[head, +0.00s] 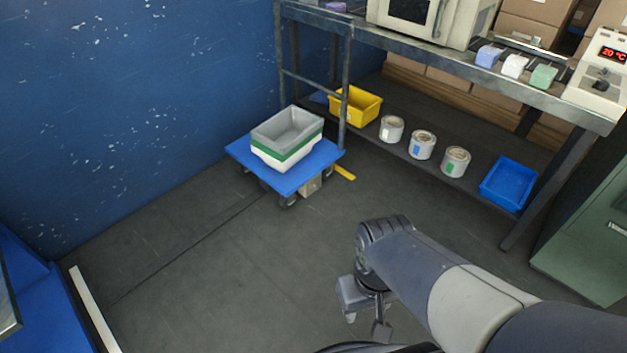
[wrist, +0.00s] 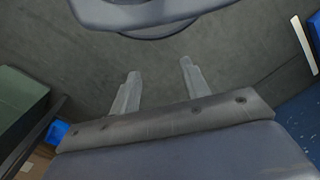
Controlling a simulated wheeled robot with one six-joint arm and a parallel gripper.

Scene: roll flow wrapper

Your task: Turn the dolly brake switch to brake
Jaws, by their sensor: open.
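A blue dolly (head: 307,182) stands on the floor beside the shelf table's left leg. It carries stacked grey, green and white bins (head: 287,139). A small beige box (head: 310,186) shows under its near right edge, and casters show below. I cannot make out a brake switch or its setting. My gripper (head: 365,312) hangs over the floor at lower centre of the head view, to the right of and nearer than the dolly, well apart from it. In the wrist view my gripper (wrist: 160,82) has its two fingers apart with nothing between them. The dolly is not in the wrist view.
The metal shelf table (head: 460,75) has a yellow bin (head: 357,108), several cans and a blue bin (head: 508,184) on its lower shelf. A blue wall (head: 130,100) stands behind the dolly. A green cabinet (head: 590,220) is at right. The floor between gripper and dolly is clear.

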